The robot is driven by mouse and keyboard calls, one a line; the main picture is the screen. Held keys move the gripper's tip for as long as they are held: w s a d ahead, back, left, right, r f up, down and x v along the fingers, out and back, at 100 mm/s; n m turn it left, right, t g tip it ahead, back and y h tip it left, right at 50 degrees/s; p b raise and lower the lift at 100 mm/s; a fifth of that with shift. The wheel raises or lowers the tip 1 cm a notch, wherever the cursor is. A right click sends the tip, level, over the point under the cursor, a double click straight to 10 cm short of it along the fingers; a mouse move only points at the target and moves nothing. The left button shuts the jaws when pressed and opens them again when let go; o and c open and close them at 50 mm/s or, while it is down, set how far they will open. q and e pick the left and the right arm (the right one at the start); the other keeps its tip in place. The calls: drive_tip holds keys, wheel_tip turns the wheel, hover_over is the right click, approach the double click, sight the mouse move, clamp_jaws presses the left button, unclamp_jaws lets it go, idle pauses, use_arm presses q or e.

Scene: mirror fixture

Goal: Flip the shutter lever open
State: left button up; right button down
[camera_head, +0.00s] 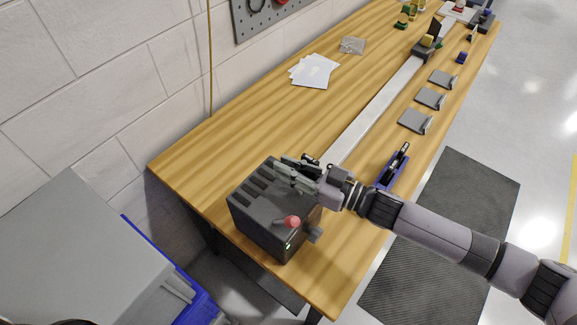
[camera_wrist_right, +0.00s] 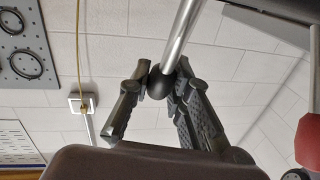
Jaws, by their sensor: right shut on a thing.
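A dark grey box (camera_head: 262,222) with slots in its top stands at the near end of the wooden bench. My right gripper (camera_head: 283,170) is over the far top edge of the box. In the right wrist view, the fingers of my right gripper (camera_wrist_right: 162,82) are closed around the black ball knob (camera_wrist_right: 158,86) of a silver lever rod (camera_wrist_right: 183,35). In the head view the arm and fingers hide most of this lever. My left gripper is not in view.
A blue holder with a black tool (camera_head: 393,168) lies beyond my wrist. A pale rail (camera_head: 375,108) runs along the bench. White papers (camera_head: 314,71) lie near the wall.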

drive_tip(key=shift+d+f+b, duration=0.1)
drive_tip(key=shift+f+b, duration=0.1)
drive_tip(key=shift+b, duration=0.2)
drive_tip(key=d+y+b, duration=0.1)
drive_tip(key=y+b, duration=0.1)
drive_tip(key=b, duration=0.2)
drive_tip(key=s+d+n+t+y+b, duration=0.1)
drive_tip(key=b, duration=0.3)
drive_tip(key=s+d+y+b, duration=0.1)
drive_tip(key=y+b, duration=0.1)
drive_tip(key=b, duration=0.2)
drive_tip(key=shift+s+d+r+t+y+b, duration=0.15)
drive_tip(key=shift+t+y+b, duration=0.15)
drive_tip(key=shift+b, duration=0.1)
drive_tip(key=shift+s+d+r+n+y+b, duration=0.2)
drive_tip(key=shift+d+r+n+y+b, duration=0.15)
drive_tip(key=shift+y+b, duration=0.45)
drive_tip(key=c, duration=1.4)
unclamp_jaws()
drive_tip(key=shift+c, duration=0.2)
drive_tip(key=v, duration=1.2)
drive_tip(key=shift+r, duration=0.2)
